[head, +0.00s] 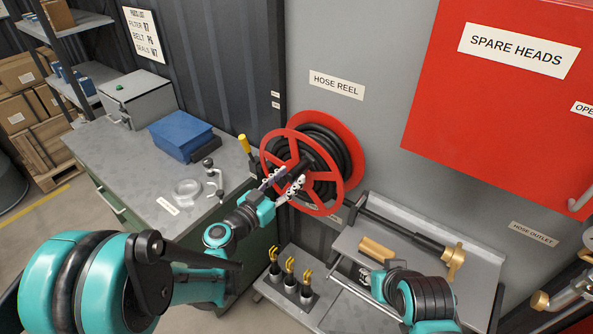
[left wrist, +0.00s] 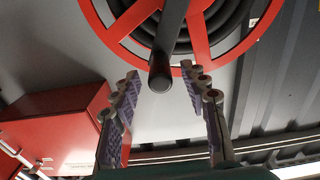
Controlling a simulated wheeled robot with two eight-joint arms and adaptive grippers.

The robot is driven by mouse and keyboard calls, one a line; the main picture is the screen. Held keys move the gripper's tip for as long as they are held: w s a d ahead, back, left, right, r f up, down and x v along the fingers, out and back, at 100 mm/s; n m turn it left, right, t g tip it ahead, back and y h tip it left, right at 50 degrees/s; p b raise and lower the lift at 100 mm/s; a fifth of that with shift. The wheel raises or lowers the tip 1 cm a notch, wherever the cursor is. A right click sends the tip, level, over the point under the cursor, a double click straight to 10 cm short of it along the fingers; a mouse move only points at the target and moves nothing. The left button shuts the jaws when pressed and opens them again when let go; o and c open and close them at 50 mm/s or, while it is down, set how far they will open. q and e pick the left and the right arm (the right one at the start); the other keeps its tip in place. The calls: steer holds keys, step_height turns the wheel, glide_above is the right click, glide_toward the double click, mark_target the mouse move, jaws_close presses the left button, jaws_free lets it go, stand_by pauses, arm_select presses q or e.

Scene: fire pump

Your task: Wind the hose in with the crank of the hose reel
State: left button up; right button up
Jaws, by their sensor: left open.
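The hose reel (head: 331,128) is on the grey wall panel under the HOSE REEL label. It has a red spoked wheel and black hose wound inside. My left gripper (head: 284,184) is in front of the wheel's lower left part, its fingers spread. In the left wrist view, a dark round bar (left wrist: 166,50), apparently the crank handle, points from the reel toward the camera. Its end lies between the open fingers of my left gripper (left wrist: 160,88), with gaps visible on both sides.
A workbench (head: 115,160) on the left holds a blue box (head: 181,136), a grey case and a small clamp. A yellow-handled item (head: 244,143) stands close to the reel's left. Below, a tray (head: 400,255) holds a nozzle pipe. A red cabinet (head: 490,115) is at right.

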mark_target(297, 171)
arm_select(q)
steer(key=shift+x, duration=1.95)
jaws_close()
